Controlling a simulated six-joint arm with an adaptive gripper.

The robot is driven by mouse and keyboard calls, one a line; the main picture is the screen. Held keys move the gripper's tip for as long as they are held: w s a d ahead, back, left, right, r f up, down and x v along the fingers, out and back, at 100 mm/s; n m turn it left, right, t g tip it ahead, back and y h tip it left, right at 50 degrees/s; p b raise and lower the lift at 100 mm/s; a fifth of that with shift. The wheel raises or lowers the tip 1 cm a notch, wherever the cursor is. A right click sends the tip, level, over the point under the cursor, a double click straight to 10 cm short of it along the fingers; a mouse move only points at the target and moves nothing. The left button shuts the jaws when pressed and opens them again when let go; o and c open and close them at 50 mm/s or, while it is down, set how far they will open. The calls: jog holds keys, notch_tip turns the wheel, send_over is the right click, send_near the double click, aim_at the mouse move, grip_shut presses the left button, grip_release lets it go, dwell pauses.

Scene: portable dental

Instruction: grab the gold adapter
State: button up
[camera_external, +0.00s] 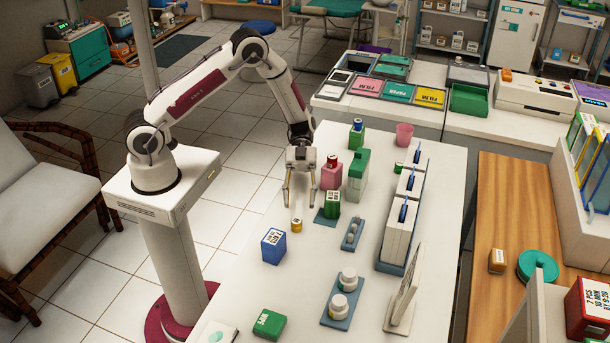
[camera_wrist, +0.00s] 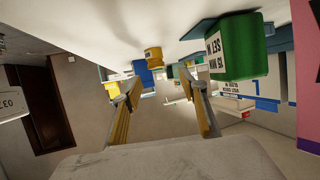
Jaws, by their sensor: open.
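The gold adapter (camera_external: 296,226) is a small gold cylinder standing on the white table near its left edge. It also shows in the wrist view (camera_wrist: 153,55), at the top centre, beyond and between the finger lines. My gripper (camera_external: 299,194) is open and empty, with its fingers pointing down. In the external view the fingertips appear above and slightly behind the adapter, apart from it. Both fingers also show in the wrist view (camera_wrist: 158,92), with nothing between them.
A blue box (camera_external: 273,246) stands just in front of the adapter. A green labelled box (camera_external: 332,204) stands to its right on a blue mat, with a pink bottle (camera_external: 331,174) behind. A green box (camera_external: 269,324) lies nearer the front.

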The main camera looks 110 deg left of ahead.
aim_at(297, 219)
jog(key=shift+d+f, duration=0.1)
jog(key=shift+d, duration=0.15)
jog(key=shift+s+f+x, duration=0.1)
jog(key=shift+s+x, duration=0.05)
jog(key=shift+x, duration=0.7)
jog(key=shift+s+f+x, duration=0.1)
jog(key=shift+s+x, duration=0.05)
jog(key=shift+x, duration=1.6)
jog(key=c, duration=1.2)
